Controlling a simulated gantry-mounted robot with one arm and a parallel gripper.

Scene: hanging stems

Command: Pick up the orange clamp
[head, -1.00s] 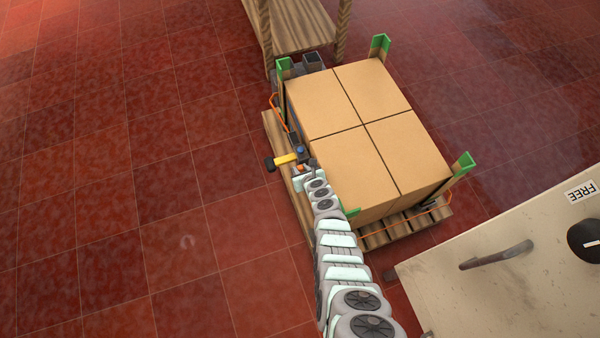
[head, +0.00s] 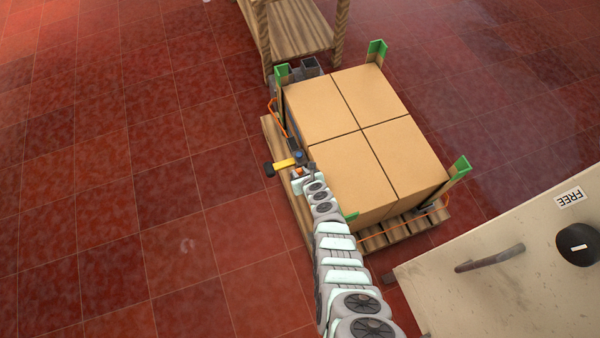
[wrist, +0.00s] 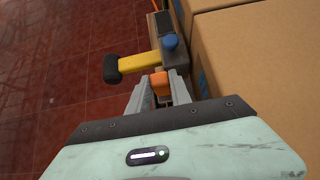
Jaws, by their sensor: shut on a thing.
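The orange clamp (wrist: 160,84) shows in the wrist view as an orange block between the two grey fingers of my gripper (wrist: 160,78). My gripper is shut on it. A yellow bar with a black end (wrist: 133,64) and a blue knob (wrist: 171,41) sit just beyond the fingers; I cannot tell whether they are joined to the orange part. In the head view my gripper (head: 298,174) is at the left side of the boxes, low by the pallet edge. Most of the clamp is hidden by the fingers there.
Several cardboard boxes (head: 352,140) stand on a wooden pallet (head: 398,232) with green corner posts (head: 459,168), close to the right of my gripper. An orange strap (head: 273,107) runs along the side. A worn pale surface (head: 500,280) is at the lower right. Red tiled floor at left is clear.

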